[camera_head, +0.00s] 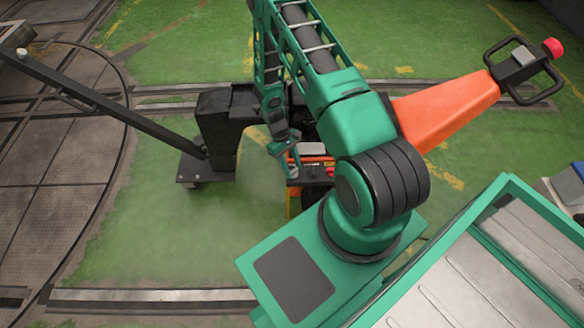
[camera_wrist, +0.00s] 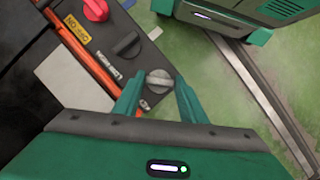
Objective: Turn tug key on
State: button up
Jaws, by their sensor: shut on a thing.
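The tug, with a long orange tiller (camera_head: 440,108), stands in the middle of the head view. Its dark control panel (camera_wrist: 103,22) fills the upper left of the wrist view. A grey key (camera_wrist: 159,78) sticks up near the panel's lower end. My gripper (camera_wrist: 158,88) has its two green fingers on either side of the key, shut on it. In the head view my gripper (camera_head: 290,150) is over the tug's panel, and the key is too small to make out there.
A red knob (camera_wrist: 96,10) and a black knob (camera_wrist: 126,45) sit farther up the panel, with a yellow label (camera_wrist: 76,30) beside them. A dark bar (camera_head: 110,108) runs left from the tug to the round turntable plate (camera_head: 50,150). Green floor lies open around.

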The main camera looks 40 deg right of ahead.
jog(key=m+y, duration=0.1)
jog(key=m, duration=0.3)
jog(key=shift+d+m+y, duration=0.15)
jog(key=shift+m+y, duration=0.15)
jog(key=shift+y, duration=0.1)
jog(key=shift+s+d+m+t+y, duration=0.1)
jog(key=shift+m+t+y, duration=0.35)
jog(key=shift+m, duration=1.15)
jog(key=shift+m+y, duration=0.25)
jog(key=shift+m, duration=0.05)
jog(key=o, duration=1.1)
jog(key=shift+c, duration=0.2)
jog(key=v, duration=1)
jog(key=shift+r, duration=0.35)
jog(key=shift+d, duration=0.1)
